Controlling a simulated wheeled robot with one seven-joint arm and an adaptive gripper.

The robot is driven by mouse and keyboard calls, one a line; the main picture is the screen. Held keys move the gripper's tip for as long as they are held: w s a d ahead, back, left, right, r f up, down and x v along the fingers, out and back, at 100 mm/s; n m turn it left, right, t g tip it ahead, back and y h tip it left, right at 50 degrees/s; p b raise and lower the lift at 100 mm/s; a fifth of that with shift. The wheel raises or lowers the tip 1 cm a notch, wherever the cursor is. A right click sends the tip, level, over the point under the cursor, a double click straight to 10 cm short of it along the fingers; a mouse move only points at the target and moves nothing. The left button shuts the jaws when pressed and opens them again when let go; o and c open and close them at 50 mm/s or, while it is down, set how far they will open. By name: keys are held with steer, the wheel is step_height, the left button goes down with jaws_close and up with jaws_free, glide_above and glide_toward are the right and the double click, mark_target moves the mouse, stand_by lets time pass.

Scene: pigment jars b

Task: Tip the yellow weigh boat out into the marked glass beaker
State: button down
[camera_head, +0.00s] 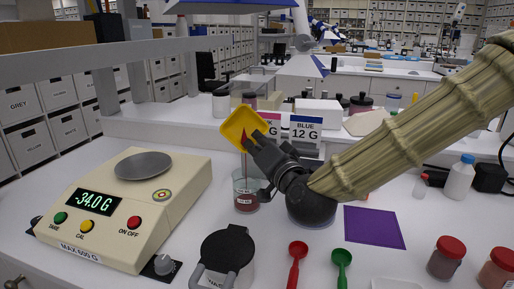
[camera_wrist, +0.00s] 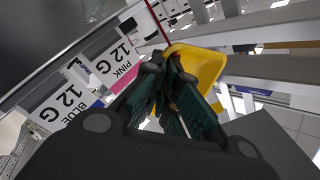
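The yellow weigh boat (camera_head: 237,121) is tipped steeply, almost on edge, above the glass beaker. My gripper (camera_head: 257,146) is shut on its rim; the boat also shows beyond my fingers in the wrist view (camera_wrist: 207,66). A little red powder shows in the boat, and a thin red stream runs down from it toward the beaker. The glass beaker (camera_head: 240,184) stands upright on the bench below, with dark red contents and a label on its front. My gripper is above and right of the beaker, partly in front of it. The boat and beaker do not touch.
A cream scale (camera_head: 140,205) reading -34.0 G stands left, its pan (camera_head: 143,165) empty. A dark-lidded jar (camera_head: 227,254), red scoop (camera_head: 297,262) and green scoop (camera_head: 341,266) are in front. A purple mat (camera_head: 374,227) lies right. Signs (camera_head: 306,128) stand behind.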

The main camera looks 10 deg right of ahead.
steer(key=shift+s+n+t+y+b, duration=0.3)
steer(key=shift+t+b, duration=0.45)
steer(key=shift+b, duration=1.55)
steer(key=shift+s+n+t+y+b, duration=0.1)
steer(key=shift+n+t+y+b, duration=0.45)
steer(key=shift+b, duration=1.7)
steer(key=shift+m, duration=0.25)
steer(key=shift+w+r+h+p, duration=0.1)
steer(key=shift+r+h+p, duration=0.1)
steer(key=shift+h+p, duration=0.35)
steer(key=shift+p, duration=0.4)
steer(key=g+p, duration=0.1)
steer(key=p, duration=0.4)
steer(key=w+m+g+h+p, duration=0.1)
steer(key=g+p, duration=0.1)
steer(key=p, duration=0.3)
steer(key=shift+m+p, duration=0.3)
steer(key=shift+p, duration=0.05)
steer(key=g+p, duration=0.2)
steer(key=p, duration=0.4)
steer(key=m+g+p, duration=0.1)
steer(key=g+p, duration=0.1)
steer(key=p, duration=0.4)
steer(key=w+g+h+p, duration=0.1)
steer(key=g+p, duration=0.1)
steer(key=p, duration=0.4)
steer(key=shift+w+f+g+p, duration=0.1)
steer(key=shift+f+g+p, duration=0.2)
